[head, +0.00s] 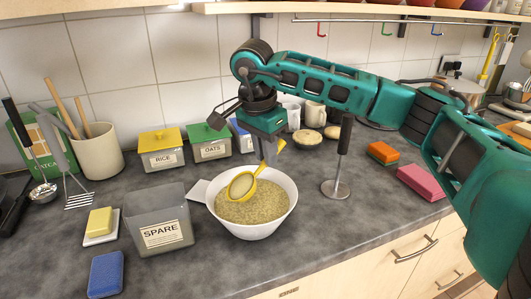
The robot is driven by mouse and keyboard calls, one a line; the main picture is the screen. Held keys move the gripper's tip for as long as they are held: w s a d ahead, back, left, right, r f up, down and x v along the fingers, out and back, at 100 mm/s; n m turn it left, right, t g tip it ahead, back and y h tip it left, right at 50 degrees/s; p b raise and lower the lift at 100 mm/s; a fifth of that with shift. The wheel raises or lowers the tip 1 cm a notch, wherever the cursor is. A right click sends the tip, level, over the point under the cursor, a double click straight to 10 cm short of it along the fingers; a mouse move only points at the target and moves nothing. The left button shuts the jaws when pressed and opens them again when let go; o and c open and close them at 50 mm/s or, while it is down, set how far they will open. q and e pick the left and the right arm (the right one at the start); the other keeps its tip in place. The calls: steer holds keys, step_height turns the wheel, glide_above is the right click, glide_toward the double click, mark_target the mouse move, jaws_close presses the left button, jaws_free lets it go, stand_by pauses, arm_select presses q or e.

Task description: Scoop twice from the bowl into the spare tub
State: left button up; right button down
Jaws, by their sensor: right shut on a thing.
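A white bowl (252,229) of pale grain stands in the middle of the counter. My right gripper (270,154) points down above the bowl's back side, shut on a yellow scoop (249,178). The scoop's round head is tilted over the bowl, and pale grain shows in it. I cannot tell whether the head touches the grain. The grey open tub labelled SPARE (165,234) stands left of the bowl; the part of its inside that shows looks empty. My left gripper is not in view.
Lidded tubs labelled RICE (162,158) and OATS (210,150) stand behind. A butter dish (101,226) and blue sponge (106,274) lie left of the spare tub. An upright black-handled tool (343,157) stands right of the bowl.

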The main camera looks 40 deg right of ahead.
steer(key=shift+d+r+y, duration=0.15)
steer(key=shift+d+y, duration=0.15)
steer(key=shift+d, duration=0.15)
steer(key=w+d+r+y, duration=0.1)
steer(key=d+y, duration=0.3)
steer(key=d, duration=0.2)
steer(key=shift+r+g, duration=0.2)
steer(key=shift+g, duration=0.2)
arm_select(q)
steer(key=shift+b, duration=0.3)
arm_select(e)
steer(key=shift+a, duration=0.15)
